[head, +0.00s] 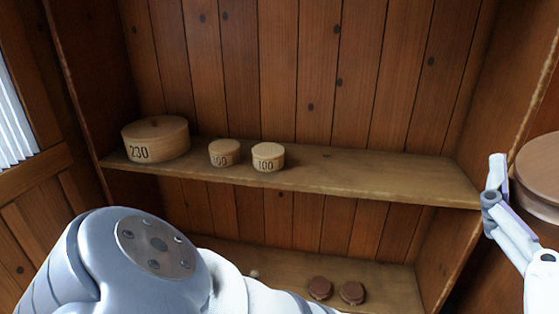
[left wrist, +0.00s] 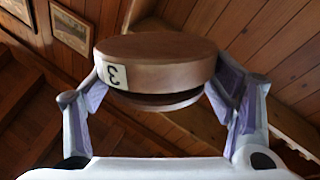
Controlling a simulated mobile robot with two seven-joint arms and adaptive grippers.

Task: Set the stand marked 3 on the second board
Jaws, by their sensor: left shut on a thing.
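The stand marked 3 (left wrist: 165,60) is a brown turned spool with a thick round top, a narrower waist and a pale label. My left gripper (left wrist: 160,88) is shut on it, one finger on each side. In the head view the brown stand (head: 540,170) shows at the right edge, partly cut off, with one finger against its left side. It is held in front of the shelf's right side. The upper board (head: 370,170) and the lower board (head: 390,285) of the wooden shelf are in view. My right gripper is not in view.
On the upper board stand a large round box marked 230 (head: 157,140) and two small boxes marked 100 (head: 224,153) (head: 268,157). Its right half is clear. Two small dark brown round things (head: 319,288) (head: 352,293) are on the lower board; my left arm hides part of it.

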